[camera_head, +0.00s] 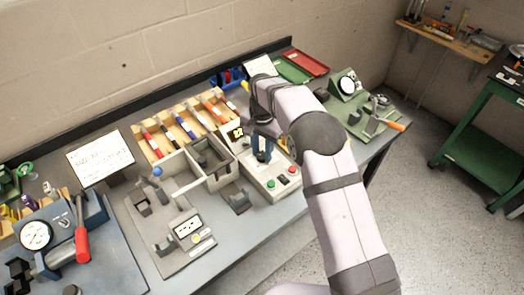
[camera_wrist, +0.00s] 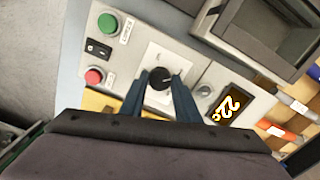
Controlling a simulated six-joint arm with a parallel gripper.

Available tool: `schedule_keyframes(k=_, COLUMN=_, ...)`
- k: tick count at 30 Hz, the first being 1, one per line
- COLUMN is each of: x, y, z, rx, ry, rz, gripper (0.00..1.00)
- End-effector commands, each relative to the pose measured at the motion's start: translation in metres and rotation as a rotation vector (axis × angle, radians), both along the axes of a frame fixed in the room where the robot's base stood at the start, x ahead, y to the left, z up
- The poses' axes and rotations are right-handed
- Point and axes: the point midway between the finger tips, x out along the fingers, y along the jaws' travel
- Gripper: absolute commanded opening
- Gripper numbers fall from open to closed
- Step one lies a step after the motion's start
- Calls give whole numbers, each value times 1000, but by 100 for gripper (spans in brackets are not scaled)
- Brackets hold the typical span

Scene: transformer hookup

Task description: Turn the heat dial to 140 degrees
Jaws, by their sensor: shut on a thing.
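The heat dial (camera_wrist: 160,78) is a round black knob on a white plate, in the middle of the wrist view. My gripper (camera_wrist: 161,84) has its two blue fingers on either side of the knob and is shut on it. The orange display (camera_wrist: 229,106) beside it reads about 22 with a C, tilted in this view. In the head view the heater box (camera_head: 262,176) stands right of the centre of the bench, with my gripper (camera_head: 262,157) reaching down over it. The dial is hidden there by my gripper.
A green button (camera_wrist: 107,23), a black rocker switch (camera_wrist: 98,50) and a red button (camera_wrist: 94,76) sit on the same panel. A green fixture with a gauge (camera_head: 347,84) stands to the right.

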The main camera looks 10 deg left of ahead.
Motion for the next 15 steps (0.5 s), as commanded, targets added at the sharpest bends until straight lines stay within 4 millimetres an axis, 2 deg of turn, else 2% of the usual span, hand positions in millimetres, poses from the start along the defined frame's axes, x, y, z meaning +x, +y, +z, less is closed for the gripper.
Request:
schedule_keyframes(k=5, x=2, y=0, z=2, rx=1, ry=-6, rz=1, gripper=7)
schedule_keyframes(k=6, x=2, y=0, z=2, rx=1, ry=-6, rz=1, gripper=39)
schedule_keyframes(k=7, x=2, y=0, z=2, rx=1, ry=-6, rz=1, gripper=46)
schedule_keyframes(k=15, x=1, y=0, z=1, rx=1, ry=-3, rz=1, gripper=48)
